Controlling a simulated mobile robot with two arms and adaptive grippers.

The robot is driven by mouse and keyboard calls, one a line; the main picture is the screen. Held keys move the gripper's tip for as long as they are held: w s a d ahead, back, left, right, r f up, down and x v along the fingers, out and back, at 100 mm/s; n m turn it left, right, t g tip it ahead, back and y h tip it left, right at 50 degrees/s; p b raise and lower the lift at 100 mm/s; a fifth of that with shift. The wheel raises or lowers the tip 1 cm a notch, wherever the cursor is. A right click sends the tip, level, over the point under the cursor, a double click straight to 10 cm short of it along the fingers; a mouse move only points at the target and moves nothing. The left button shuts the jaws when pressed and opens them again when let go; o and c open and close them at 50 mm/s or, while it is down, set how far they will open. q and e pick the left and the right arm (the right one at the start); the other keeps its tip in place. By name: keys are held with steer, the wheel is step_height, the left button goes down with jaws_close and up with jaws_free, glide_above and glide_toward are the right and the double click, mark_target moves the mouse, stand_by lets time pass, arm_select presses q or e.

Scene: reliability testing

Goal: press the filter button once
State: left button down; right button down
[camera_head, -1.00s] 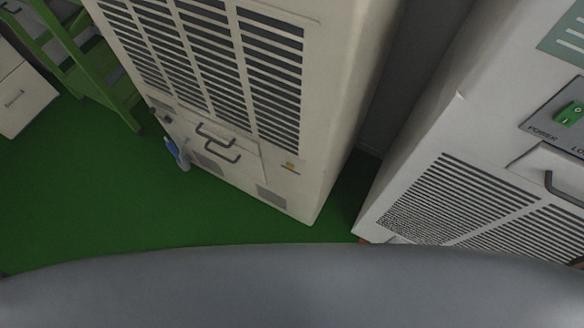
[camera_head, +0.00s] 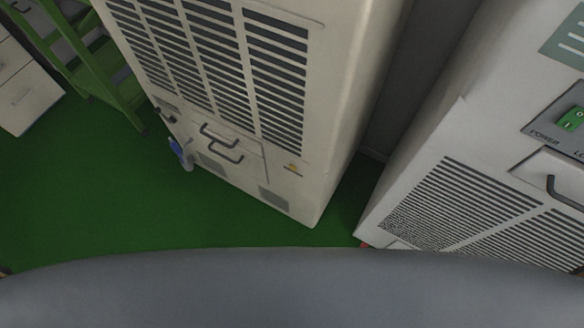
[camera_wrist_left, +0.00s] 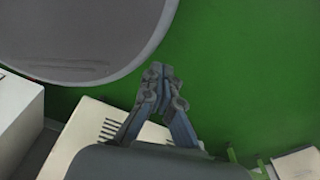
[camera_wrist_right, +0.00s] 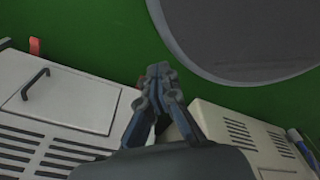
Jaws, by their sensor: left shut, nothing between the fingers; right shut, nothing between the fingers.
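No button labelled filter can be made out in any view. A white machine (camera_head: 448,135) at the right of the head view has a green rocker switch (camera_head: 572,119) on a grey panel marked POWER, cut off by the picture edge. My left gripper (camera_wrist_left: 160,76) is shut and empty in the left wrist view, above the green floor and a slotted beige cabinet. My right gripper (camera_wrist_right: 160,76) is shut and empty in the right wrist view, between the white machine (camera_wrist_right: 98,98) and the beige cabinet (camera_wrist_right: 212,119). Neither gripper shows in the head view.
A tall beige cabinet (camera_head: 335,75) with vents and handles stands at centre, with a narrow gap to the white machine. A green rack (camera_head: 100,80), white drawers (camera_head: 30,95) and a blue bottle-like object (camera_head: 180,152) are at left. Green floor (camera_head: 110,200) is open at front left.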

arm_select(q)
steer(key=shift+s+a, duration=0.25)
steer(key=shift+s, duration=0.35)
arm_select(e)
steer(key=shift+s+a, duration=0.3)
steer(key=shift+s, duration=0.5)
steer(key=shift+w, duration=0.15)
